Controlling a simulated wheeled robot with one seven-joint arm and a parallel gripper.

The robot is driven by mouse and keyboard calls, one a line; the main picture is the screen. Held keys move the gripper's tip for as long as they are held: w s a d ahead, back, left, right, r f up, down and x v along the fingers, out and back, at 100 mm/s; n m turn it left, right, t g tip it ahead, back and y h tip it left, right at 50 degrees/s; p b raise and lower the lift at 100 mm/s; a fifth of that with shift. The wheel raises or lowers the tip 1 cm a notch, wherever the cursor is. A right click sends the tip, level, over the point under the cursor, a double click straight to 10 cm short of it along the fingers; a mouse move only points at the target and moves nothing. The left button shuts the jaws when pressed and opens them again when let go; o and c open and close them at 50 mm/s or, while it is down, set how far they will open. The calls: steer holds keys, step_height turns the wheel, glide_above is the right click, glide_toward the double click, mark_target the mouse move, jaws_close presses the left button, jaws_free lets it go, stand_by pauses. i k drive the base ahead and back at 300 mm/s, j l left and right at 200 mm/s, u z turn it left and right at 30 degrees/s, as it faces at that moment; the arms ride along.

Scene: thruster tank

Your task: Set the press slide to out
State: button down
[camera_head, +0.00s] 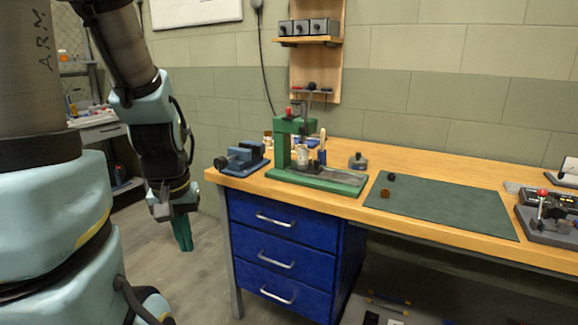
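The green press (283,150) stands on the wooden workbench near its left end. Its flat green base (335,182) reaches to the right along the bench top. My gripper (183,232) hangs low in front of the bench's left end, over the floor and apart from the press. Its dark green end points down, and whether the fingers are apart cannot be made out.
A blue-grey vise (241,158) sits left of the press, at the bench corner. A dark green mat (440,208) lies to the right, with two small knobs at its left edge. A device with levers (545,215) stands far right.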

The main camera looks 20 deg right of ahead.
mark_target(315, 169)
steer(key=l+u, duration=0.6)
steer(key=u, duration=0.15)
steer(key=k+l+u, duration=0.15)
steer(key=u, duration=0.2)
steer(key=k+l, duration=0.05)
steer(key=l, duration=0.05)
